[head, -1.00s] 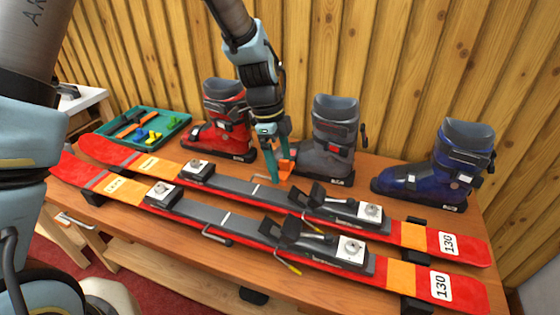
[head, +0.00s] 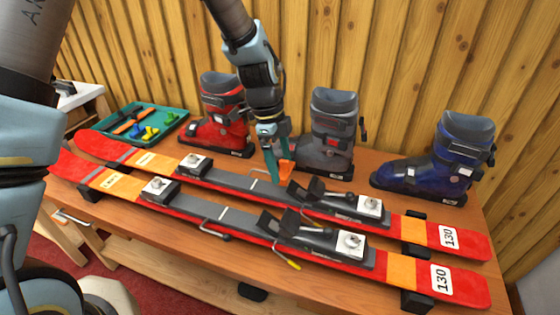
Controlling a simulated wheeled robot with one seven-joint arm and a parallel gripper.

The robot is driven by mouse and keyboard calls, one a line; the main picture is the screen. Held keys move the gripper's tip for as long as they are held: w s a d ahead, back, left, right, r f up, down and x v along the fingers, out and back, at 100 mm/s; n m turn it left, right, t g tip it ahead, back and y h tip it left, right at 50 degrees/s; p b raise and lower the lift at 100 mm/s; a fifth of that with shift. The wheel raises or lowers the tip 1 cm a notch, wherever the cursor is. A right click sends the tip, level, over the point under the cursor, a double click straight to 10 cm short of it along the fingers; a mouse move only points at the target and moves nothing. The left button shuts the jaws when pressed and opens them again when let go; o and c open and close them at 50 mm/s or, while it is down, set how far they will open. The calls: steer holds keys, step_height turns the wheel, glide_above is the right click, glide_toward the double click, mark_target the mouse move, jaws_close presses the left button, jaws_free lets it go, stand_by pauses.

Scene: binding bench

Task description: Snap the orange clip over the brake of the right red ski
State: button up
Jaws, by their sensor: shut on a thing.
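My gripper (head: 277,165) is shut on the orange clip (head: 287,171) and holds it just behind the far ski, in front of the grey boot. Two red skis lie side by side across the bench, a near one (head: 330,262) and a far one (head: 405,228); I cannot tell which counts as the right one. A brake arm with a yellow tip (head: 293,264) sticks out from the near ski's heel binding (head: 290,226). The far ski's heel binding (head: 312,195) stands to the right of the clip; its brake is mostly hidden.
A red boot (head: 215,130), a grey boot (head: 325,150) and a blue boot (head: 435,165) stand along the back of the wooden bench (head: 375,165). A green tray (head: 178,122) with small tools and coloured pieces is at the back left. A plank wall closes the back.

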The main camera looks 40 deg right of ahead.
mark_target(287, 161)
steer(key=shift+b+x, duration=0.95)
steer(key=shift+x, duration=0.6)
stand_by(0.4)
steer(key=shift+b+x, duration=1.3)
steer(key=shift+x, duration=0.65)
steer(key=shift+w+a, duration=0.1)
steer(key=o, duration=1.1)
steer(key=shift+o, duration=0.2)
steer(key=shift+r, duration=0.1)
steer(key=shift+s+d+r+p+v, duration=0.1)
steer(key=shift+s+d+p+v, duration=0.15)
steer(key=shift+p+v, duration=1.15)
steer(key=shift+s+d+r+p+v, duration=0.15)
steer(key=shift+s+p+v, duration=0.15)
steer(key=shift+p+v, duration=1.15)
steer(key=shift+s+d+f+p+v, duration=0.1)
steer(key=shift+s+d+p+v, duration=0.15)
steer(key=shift+p+v, duration=1.15)
steer(key=shift+a+r+b, duration=0.15)
steer(key=shift+r+b, duration=0.45)
